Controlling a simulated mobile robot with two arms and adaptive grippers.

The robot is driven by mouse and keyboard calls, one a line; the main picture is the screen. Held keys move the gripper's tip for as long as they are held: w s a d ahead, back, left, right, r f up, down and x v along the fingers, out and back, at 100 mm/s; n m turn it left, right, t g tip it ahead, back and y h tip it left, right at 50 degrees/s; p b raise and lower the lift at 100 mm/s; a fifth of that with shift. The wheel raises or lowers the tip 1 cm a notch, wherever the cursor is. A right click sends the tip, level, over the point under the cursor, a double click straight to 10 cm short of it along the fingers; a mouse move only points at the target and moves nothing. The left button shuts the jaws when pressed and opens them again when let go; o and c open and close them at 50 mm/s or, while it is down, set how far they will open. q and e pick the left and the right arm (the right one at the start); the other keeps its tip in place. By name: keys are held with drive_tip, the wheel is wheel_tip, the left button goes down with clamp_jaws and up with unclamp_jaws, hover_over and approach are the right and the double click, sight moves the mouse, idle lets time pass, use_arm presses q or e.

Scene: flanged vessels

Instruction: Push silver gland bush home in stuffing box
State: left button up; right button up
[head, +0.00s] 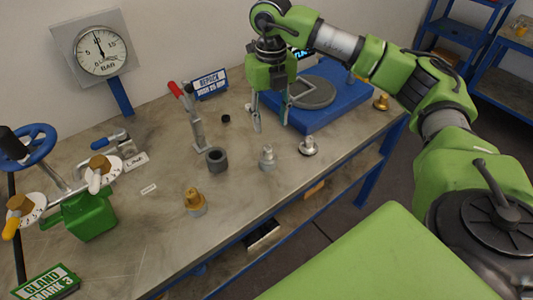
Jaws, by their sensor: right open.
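A silver stepped piece (268,158) stands upright on the workbench, near the front edge. A second silver piece with a wide, dark-edged flange (309,147) sits to its right. I cannot tell for certain which one is the silver gland bush. A dark grey open-topped cylinder (217,158), which may be the stuffing box, stands to their left, and its bore looks empty. My right gripper (271,123) is open and empty, pointing down above the bench, behind the silver pieces and apart from them. My left gripper is out of view.
A brass piece on a grey base (194,202) stands front left; another brass piece (381,102) is at far right. A red-handled toggle clamp (193,115) stands behind the cylinder. A blue block with a grey disc (318,93) lies behind my gripper. Green valve equipment (88,213) stands left.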

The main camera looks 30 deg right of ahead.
sight(268, 148)
wheel_tip(268, 148, down, 7)
drive_tip(key=shift+r+p, duration=0.2)
drive_tip(key=shift+p, duration=0.35)
drive_tip(key=f, duration=0.1)
drive_tip(key=f+p, duration=0.1)
drive_tip(key=f, duration=0.1)
drive_tip(key=f+p, duration=0.1)
drive_tip(key=shift+a+f, duration=0.3)
drive_tip(key=shift+f, duration=0.4)
clamp_jaws()
